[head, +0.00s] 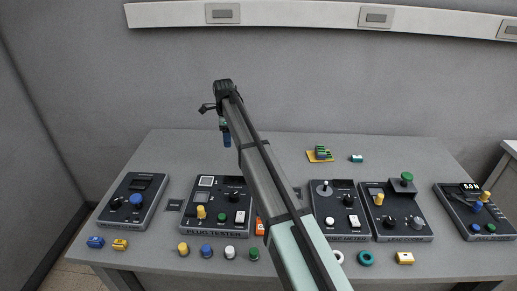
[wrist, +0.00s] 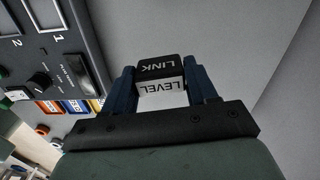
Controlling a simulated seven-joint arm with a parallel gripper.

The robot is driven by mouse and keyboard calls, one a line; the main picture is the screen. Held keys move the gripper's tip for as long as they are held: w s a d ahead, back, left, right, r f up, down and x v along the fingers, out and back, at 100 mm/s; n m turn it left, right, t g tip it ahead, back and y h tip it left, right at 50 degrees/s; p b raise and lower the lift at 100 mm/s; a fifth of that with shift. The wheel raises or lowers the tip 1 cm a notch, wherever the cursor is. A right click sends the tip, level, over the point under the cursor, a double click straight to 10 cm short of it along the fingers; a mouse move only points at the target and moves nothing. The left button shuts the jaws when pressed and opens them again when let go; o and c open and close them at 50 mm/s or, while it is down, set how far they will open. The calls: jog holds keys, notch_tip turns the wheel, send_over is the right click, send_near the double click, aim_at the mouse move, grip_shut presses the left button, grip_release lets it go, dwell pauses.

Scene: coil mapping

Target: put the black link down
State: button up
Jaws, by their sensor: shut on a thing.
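The black link (wrist: 160,68), lettered LINK, is between the two blue fingers of my gripper (wrist: 161,80) in the wrist view. A white face lettered LEVEL (wrist: 161,88) shows right against it, on the palm side. I cannot tell whether the two are one piece. My gripper is shut on the black link. In the head view, my gripper (head: 226,135) hangs in the air above the back of the plug tester (head: 216,230), fingers downward. The link cannot be made out clearly there.
The grey table (head: 285,163) carries several device boxes, including a left box (head: 133,203) and a far right one (head: 473,212). Coloured knobs (head: 206,250) line the front edge. The back left is clear.

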aim_at(284, 150)
jog(key=w+d+m, duration=0.1)
jog(key=w+d, duration=0.4)
jog(key=d, duration=0.7)
jog(key=w+d+m, duration=0.2)
jog(key=w+d, duration=0.4)
jog(key=d, duration=0.6)
jog(key=shift+n, duration=0.7)
jog(key=shift+s+a+f, duration=0.1)
jog(key=shift+a+f, duration=0.1)
jog(key=shift+f, duration=2.25)
jog(key=shift+a+f, duration=0.15)
jog(key=shift+f, duration=2.3)
jog(key=shift+f, duration=0.1)
jog(key=o, duration=1.1)
jog(key=shift+c, duration=0.2)
notch_tip(284, 150, up, 12)
